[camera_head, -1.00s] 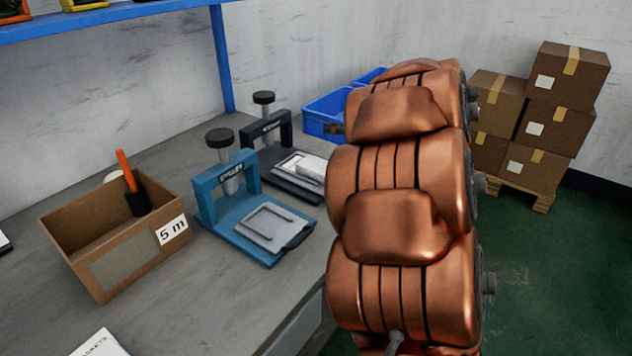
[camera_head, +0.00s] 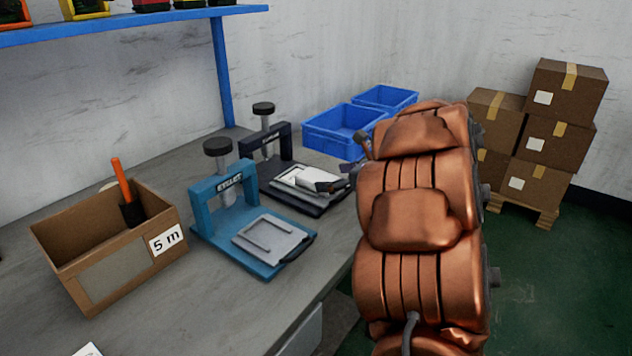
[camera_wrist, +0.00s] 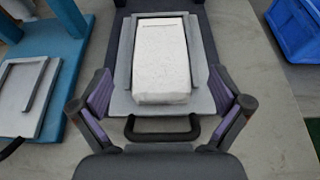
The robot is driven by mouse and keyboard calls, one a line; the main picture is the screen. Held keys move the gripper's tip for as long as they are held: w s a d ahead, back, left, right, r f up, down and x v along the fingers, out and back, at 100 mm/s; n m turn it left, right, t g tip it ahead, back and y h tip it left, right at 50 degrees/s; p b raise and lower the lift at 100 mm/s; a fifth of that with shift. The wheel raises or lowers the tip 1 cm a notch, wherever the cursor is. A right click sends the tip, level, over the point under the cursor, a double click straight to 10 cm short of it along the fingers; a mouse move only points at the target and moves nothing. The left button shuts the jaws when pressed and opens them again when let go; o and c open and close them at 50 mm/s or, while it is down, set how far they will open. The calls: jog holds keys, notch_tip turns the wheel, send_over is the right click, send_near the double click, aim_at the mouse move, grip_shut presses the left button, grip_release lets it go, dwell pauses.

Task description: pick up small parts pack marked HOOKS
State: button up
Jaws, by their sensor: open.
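A white pack (camera_wrist: 161,55) lies on the grey tray of the dark press, and it also shows in the head view (camera_head: 312,180). I cannot read its marking from here, so I cannot tell whether it says HOOKS. My gripper (camera_wrist: 163,108) is open in the wrist view, with its purple-padded fingers apart on both sides of the tray's front end. Nothing is between the fingertips except the view of the tray and pack. In the head view my gripper (camera_head: 342,180) is partly seen beside the dark press, and my copper arm covers the right of it.
A blue press (camera_head: 225,205) stands left of the dark press (camera_head: 268,150). A cardboard box (camera_head: 110,250) marked 5 m holds an orange-handled tool. Blue crates (camera_head: 335,130) stand behind. A white item (camera_head: 88,350) shows at the bottom edge. Cartons (camera_head: 560,95) are stacked on the floor at right.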

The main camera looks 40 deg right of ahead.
aim_at(318, 176)
jog(key=shift+r+x, duration=0.2)
jog(key=shift+x, duration=1.8)
jog(key=shift+w, duration=0.1)
jog(key=c, duration=1.3)
jog(key=shift+r, duration=0.15)
